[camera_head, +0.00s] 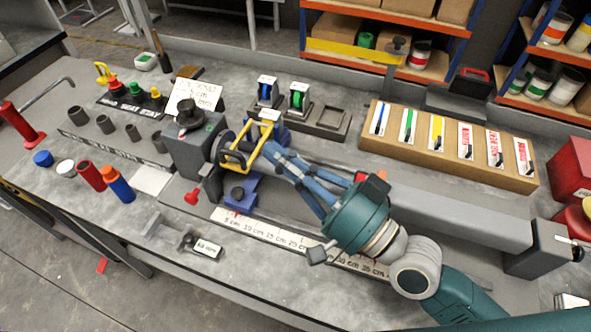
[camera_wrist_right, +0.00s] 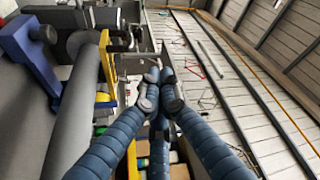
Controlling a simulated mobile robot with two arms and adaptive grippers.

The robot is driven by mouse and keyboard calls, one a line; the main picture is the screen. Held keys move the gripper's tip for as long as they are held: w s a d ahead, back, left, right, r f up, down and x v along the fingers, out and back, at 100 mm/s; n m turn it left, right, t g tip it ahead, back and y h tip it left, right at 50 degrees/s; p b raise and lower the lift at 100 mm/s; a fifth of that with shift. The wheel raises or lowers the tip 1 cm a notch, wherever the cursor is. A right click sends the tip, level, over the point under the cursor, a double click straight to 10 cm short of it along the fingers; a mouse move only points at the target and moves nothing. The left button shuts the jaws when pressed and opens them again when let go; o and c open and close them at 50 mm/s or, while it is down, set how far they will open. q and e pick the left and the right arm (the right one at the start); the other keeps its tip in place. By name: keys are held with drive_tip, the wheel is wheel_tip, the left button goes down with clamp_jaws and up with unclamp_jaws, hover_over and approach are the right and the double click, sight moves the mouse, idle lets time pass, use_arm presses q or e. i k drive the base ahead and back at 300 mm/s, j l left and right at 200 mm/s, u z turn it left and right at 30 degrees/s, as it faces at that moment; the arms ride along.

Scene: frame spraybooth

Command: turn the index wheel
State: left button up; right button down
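A grey headstock block (camera_head: 190,150) stands on the bench with a black knob on its top. A dark round wheel (camera_head: 221,150) on its right face looks like the index wheel, partly hidden behind a yellow frame (camera_head: 236,160). The frame also shows in the right wrist view (camera_wrist_right: 106,80), left of my fingers. My right gripper (camera_head: 268,151) reaches in from the right, its blue fingertips drawn together close to the frame's right side. In the right wrist view the fingertips (camera_wrist_right: 159,92) meet, with nothing visible between them. I cannot tell whether they touch the frame. My left gripper is out of view.
A red-knobbed lever (camera_head: 192,196) and a blue carriage (camera_head: 238,190) sit before the headstock, above a centimetre scale (camera_head: 262,231). Spools on stands (camera_head: 299,97) are behind. A cardboard box with coloured cards (camera_head: 450,150) lies back right.

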sight(190, 116)
drive_tip(key=k, duration=1.5)
